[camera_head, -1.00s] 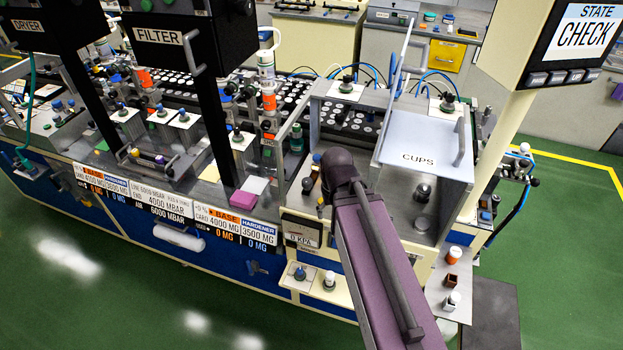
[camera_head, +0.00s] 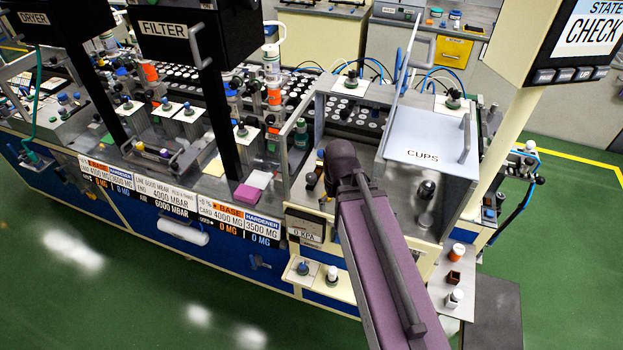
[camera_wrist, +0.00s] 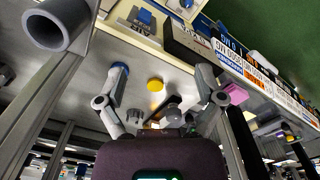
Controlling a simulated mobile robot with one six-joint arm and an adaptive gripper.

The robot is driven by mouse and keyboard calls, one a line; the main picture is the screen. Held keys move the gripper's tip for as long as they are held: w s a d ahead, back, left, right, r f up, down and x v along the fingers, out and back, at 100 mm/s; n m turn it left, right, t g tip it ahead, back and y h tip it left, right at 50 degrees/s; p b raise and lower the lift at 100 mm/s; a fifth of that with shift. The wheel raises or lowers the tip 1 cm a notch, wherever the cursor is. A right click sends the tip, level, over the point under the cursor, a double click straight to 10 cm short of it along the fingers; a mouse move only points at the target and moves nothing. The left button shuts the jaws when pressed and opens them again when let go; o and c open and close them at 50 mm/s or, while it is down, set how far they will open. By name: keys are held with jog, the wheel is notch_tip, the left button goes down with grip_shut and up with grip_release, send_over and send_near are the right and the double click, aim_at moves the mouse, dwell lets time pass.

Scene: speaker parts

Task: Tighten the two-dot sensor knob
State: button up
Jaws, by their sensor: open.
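My gripper (camera_wrist: 161,76) shows in the wrist view, its two fingers spread apart with nothing between the tips. In the head view my purple arm reaches into the open bay left of the CUPS lid, and my gripper is hidden there. Several knobs on white plates could be the sensor knob, including one at the back (camera_head: 351,78) and one at the back right (camera_head: 453,98). Dot marks are too small to read, so I cannot tell which is the two-dot knob.
The CUPS lid (camera_head: 425,140) is beside my arm on the right. A 0 KPA gauge box (camera_head: 305,228) sits at the front edge; it also shows in the wrist view (camera_wrist: 192,42). A front shelf holds a blue knob (camera_head: 303,268) and a white-topped knob (camera_head: 332,274). Green floor is clear in front.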

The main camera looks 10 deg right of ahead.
aim_at(311, 175)
jog(key=w+a+n, duration=0.1)
jog(key=w+n, duration=0.3)
jog(key=w, duration=0.2)
jog(key=w+a+n, duration=0.1)
jog(key=w+n, duration=0.4)
jog(key=w, duration=0.1)
jog(key=w+a+n, duration=0.1)
jog(key=w+n, duration=0.3)
jog(key=w, duration=0.2)
jog(key=shift+w+a+f, duration=0.1)
jog(key=shift+w+f, duration=0.15)
jog(key=shift+w, duration=0.15)
jog(key=shift+w+n, duration=0.35)
jog(key=shift+n, duration=0.25)
jog(key=shift+f+b, duration=0.2)
jog(key=shift+b, duration=0.25)
jog(key=shift+a+f+b, duration=0.1)
jog(key=shift+f+b, duration=3.45)
jog(key=c, duration=1.1)
